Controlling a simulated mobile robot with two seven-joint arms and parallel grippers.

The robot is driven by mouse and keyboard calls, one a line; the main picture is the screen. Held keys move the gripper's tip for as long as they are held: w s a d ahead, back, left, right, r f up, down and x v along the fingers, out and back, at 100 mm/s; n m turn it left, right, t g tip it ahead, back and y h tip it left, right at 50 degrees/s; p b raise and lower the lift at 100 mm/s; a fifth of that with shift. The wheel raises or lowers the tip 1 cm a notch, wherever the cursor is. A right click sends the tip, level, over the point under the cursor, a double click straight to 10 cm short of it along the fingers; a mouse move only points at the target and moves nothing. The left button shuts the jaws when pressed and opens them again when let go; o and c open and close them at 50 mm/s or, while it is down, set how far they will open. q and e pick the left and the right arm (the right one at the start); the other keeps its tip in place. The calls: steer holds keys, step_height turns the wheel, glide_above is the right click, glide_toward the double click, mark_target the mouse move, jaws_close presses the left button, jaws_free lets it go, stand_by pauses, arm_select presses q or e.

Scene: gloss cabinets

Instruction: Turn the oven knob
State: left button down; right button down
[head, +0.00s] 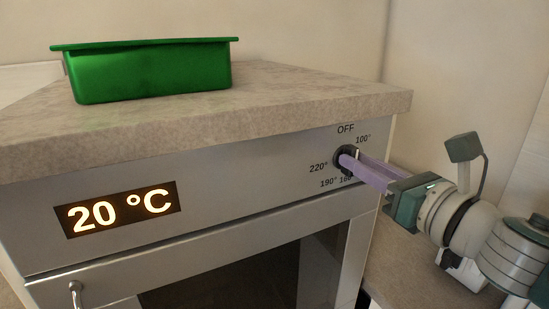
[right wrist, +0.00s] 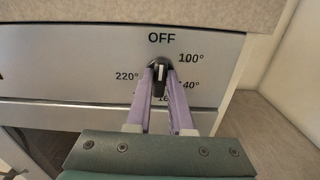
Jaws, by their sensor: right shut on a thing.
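The oven knob (head: 343,156) is black and round, on the right part of the oven's front panel. Its dial reads OFF at the top, with 100° and 220° beside it. My right gripper (head: 350,160) reaches in from the right with its purple fingers shut on the knob. In the right wrist view the knob (right wrist: 160,66) sits between the two fingertips (right wrist: 161,75), with its white mark pointing up toward OFF. The fingers hide part of the lower numbers. The display (head: 118,208) reads 20 °C. My left gripper is not in view.
A green tray (head: 150,75) stands on the stone-look countertop (head: 270,100) above the oven. The oven door (head: 240,265) with a dark window is below the panel. A wall and a lower surface (head: 410,260) lie to the right.

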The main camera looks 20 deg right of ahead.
steer(key=n, duration=1)
steer(key=n+p, duration=0.1)
steer(key=n, duration=0.9)
steer(key=f+n+p, duration=0.1)
steer(key=n, duration=0.9)
steer(key=shift+a+n, duration=0.15)
steer(key=shift+n, duration=0.25)
stand_by(0.8)
stand_by(0.5)
steer(key=c, duration=0.8)
jaws_free()
steer(key=shift+s, duration=0.1)
